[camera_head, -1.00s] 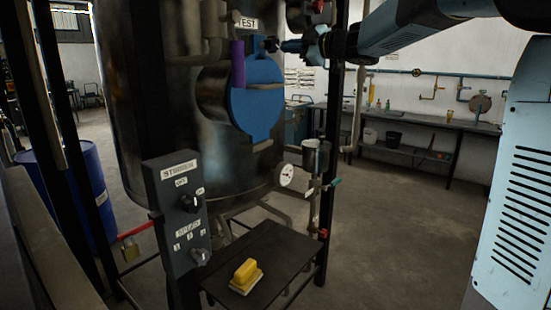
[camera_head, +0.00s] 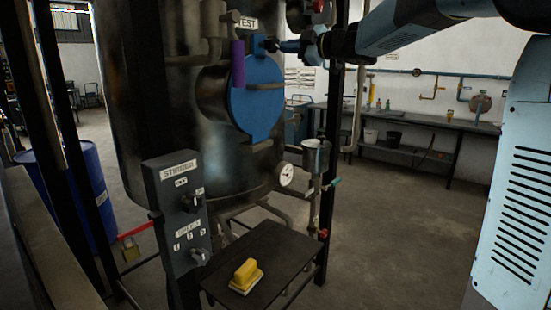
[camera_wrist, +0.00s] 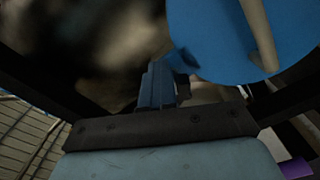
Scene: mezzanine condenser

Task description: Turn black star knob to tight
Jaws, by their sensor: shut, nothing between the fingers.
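The blue round cover (camera_head: 258,98) sits on the side of the big dark tank, with a tab at its top edge. A small dark piece at that tab (camera_head: 271,45) looks like the black star knob, but its lobes are too small to make out. My gripper (camera_head: 283,46) is shut and empty, reaching in from the right with its tips close to the knob. I cannot tell whether they touch. In the wrist view, my shut fingers (camera_wrist: 158,82) point at the tank beside the blue cover (camera_wrist: 225,35); a dark shape by the fingertips may be the knob.
A purple handle (camera_head: 237,64) hangs beside the cover, under the TEST label. Below are the STIRRER panel (camera_head: 180,215), a gauge (camera_head: 286,174) and a yellow brush (camera_head: 245,275) on a dark stand.

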